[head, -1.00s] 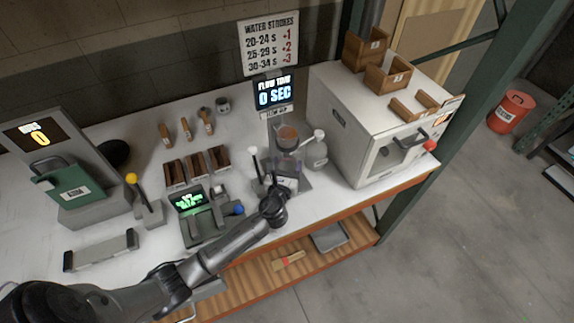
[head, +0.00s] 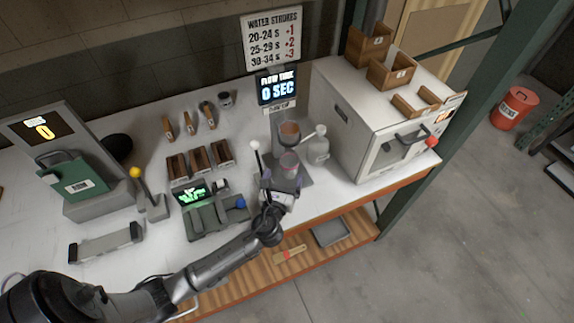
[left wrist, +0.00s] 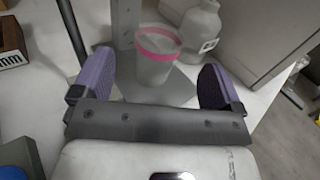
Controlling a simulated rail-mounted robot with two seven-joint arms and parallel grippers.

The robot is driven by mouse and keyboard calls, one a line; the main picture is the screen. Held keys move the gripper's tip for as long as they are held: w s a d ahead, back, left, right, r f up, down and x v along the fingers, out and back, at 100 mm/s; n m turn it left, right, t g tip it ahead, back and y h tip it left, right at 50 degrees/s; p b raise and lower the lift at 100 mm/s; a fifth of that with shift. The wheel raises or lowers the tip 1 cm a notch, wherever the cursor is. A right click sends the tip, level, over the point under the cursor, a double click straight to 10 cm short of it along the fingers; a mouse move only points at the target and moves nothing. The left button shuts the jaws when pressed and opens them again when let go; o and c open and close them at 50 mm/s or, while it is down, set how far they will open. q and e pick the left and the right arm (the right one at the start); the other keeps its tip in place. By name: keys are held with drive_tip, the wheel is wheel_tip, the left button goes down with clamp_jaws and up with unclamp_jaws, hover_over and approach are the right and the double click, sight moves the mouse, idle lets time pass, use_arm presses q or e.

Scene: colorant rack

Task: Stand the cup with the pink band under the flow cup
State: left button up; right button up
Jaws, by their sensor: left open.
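The cup with the pink band (left wrist: 157,58) is translucent and stands upright on the grey base plate (left wrist: 182,86) of the flow stand. In the head view the cup (head: 288,162) is directly below the copper-coloured flow cup (head: 289,131). My left gripper (head: 282,183) is just in front of the cup. In the left wrist view its two purple fingers (left wrist: 158,78) are spread wide, with the cup beyond and between them; I see no finger touching it. The flow cup is out of the left wrist view. My right gripper is not in view.
A white bottle (head: 318,148) stands close to the right of the cup. A white-knobbed lever (head: 256,150) is at the left of the stand. A white cabinet (head: 345,118) stands farther right. A green-screen device (head: 200,212) is to the left.

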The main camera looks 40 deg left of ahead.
use_arm(q)
drive_tip(key=shift+v, duration=2.35)
